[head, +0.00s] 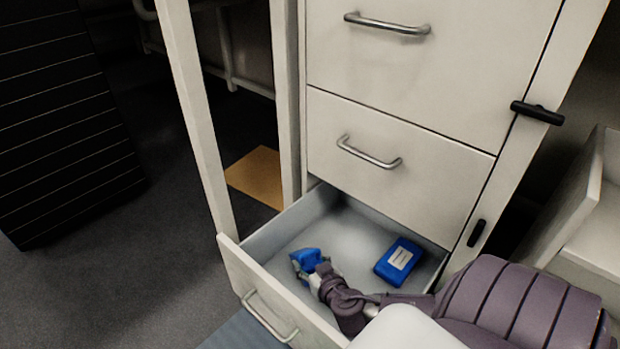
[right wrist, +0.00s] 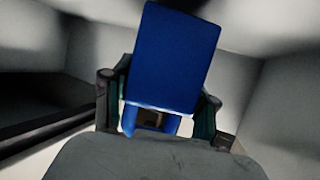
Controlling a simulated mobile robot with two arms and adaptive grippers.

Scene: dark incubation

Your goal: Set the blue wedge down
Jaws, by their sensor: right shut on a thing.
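The blue wedge (head: 308,258) is held by my right gripper (head: 306,267) inside the open bottom drawer, in the drawer's left part. In the right wrist view the blue wedge (right wrist: 172,55) stands between the two fingers of my right gripper (right wrist: 160,115), with a finger at each side. I cannot tell whether the wedge touches the drawer floor. The open drawer (head: 345,232) has a light inside and a metal handle in front. My left gripper is not in view.
A blue box with a white label (head: 399,260) lies in the drawer's right part. Drawer floor between it and the wedge is clear. Closed drawers (head: 390,165) rise above. A black ribbed panel (head: 60,120) stands at left, and an open light-coloured compartment (head: 590,225) at right.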

